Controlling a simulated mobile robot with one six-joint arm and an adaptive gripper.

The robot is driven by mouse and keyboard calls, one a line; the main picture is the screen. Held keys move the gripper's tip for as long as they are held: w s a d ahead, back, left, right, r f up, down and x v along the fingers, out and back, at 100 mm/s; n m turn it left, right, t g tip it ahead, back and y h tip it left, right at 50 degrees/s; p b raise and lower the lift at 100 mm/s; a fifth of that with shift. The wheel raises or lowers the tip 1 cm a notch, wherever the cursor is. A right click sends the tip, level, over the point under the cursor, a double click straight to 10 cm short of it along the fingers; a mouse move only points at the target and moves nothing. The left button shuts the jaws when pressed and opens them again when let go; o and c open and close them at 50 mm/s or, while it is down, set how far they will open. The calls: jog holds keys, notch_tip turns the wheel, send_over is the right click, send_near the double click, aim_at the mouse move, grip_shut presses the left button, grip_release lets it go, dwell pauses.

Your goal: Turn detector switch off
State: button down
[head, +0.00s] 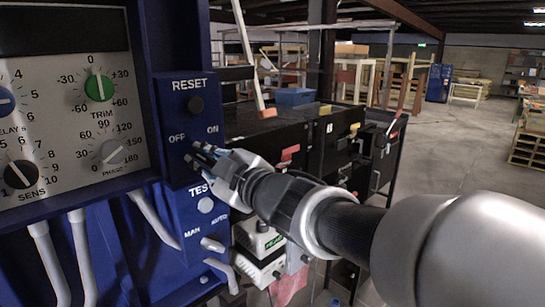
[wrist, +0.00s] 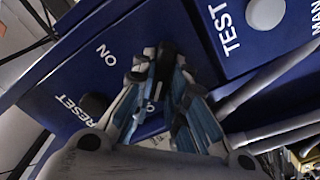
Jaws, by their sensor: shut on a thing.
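The blue detector switch panel (head: 172,118) carries OFF and ON labels at the left of the head view. My gripper (head: 203,158) reaches in from the right, with its fingertips at the panel just below those labels. In the wrist view my gripper's fingers (wrist: 155,62) converge and are shut on the detector switch. ON shows beside the fingertips, and part of the OFF label shows between the fingers.
A black reset button (head: 196,105) sits above the switch, and a pale test button (head: 205,205) sits below it. A dial panel (head: 65,110) with green and black knobs is at the left. Black cabinets (head: 325,140) stand behind my arm. Open floor (head: 455,130) lies to the right.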

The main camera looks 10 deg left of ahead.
jog(key=c, duration=1.6)
grip_release()
jog(key=v, duration=1.2)
